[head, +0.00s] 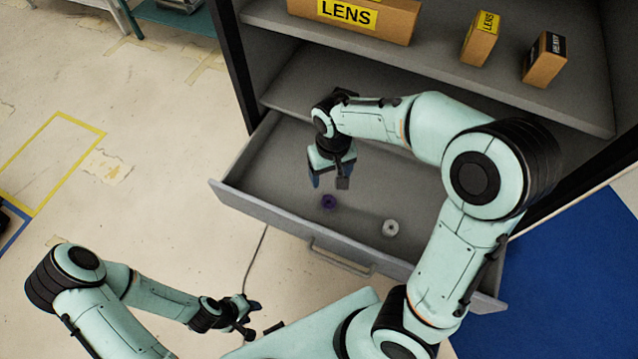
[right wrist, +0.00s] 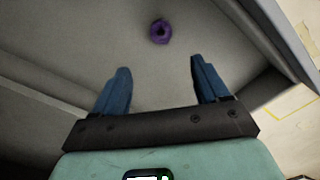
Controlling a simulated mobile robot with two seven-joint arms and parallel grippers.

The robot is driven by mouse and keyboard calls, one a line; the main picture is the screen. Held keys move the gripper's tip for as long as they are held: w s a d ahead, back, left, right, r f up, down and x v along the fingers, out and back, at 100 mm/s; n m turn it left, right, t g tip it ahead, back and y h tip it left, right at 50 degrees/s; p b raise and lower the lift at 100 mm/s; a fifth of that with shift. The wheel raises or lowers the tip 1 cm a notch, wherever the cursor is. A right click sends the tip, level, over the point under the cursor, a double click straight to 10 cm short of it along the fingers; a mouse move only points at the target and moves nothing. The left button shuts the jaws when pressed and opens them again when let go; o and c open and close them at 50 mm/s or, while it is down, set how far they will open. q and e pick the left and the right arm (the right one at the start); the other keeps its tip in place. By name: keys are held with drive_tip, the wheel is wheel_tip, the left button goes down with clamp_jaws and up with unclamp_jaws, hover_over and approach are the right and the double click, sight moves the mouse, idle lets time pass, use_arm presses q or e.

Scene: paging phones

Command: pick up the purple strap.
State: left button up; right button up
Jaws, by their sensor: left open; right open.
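The purple strap (head: 329,202) is a small rolled ring lying on the floor of the open grey drawer (head: 362,258). It also shows in the right wrist view (right wrist: 160,32), ahead of the fingertips and roughly midway between them. My right gripper (head: 330,184) is over the drawer, just behind the strap in the head view. Its blue fingers (right wrist: 158,75) are open and empty, apart from the strap. My left gripper (head: 256,318) is open and empty, low at the front, outside the drawer.
A grey-white roll (head: 391,228) lies in the drawer to the right of the strap. Drawer walls surround both. A shelf above holds a LENS box (head: 355,18) and two smaller boxes (head: 480,38) (head: 544,59). The drawer floor around the strap is clear.

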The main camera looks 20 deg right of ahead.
hover_over(328, 201)
drive_tip(key=f, duration=0.7)
drive_tip(key=shift+s+d+f+b, duration=0.1)
drive_tip(key=shift+d+b, duration=0.2)
drive_tip(key=shift+b, duration=0.05)
drive_tip(key=shift+a+f, duration=0.15)
drive_tip(key=shift+f, duration=1.4)
drive_tip(key=shift+a+f, duration=0.1)
drive_tip(key=shift+f, duration=1.4)
drive_tip(key=shift+c, duration=0.3)
drive_tip(key=c, duration=1.1)
drive_tip(key=shift+o, duration=0.2)
drive_tip(key=shift+r, duration=0.1)
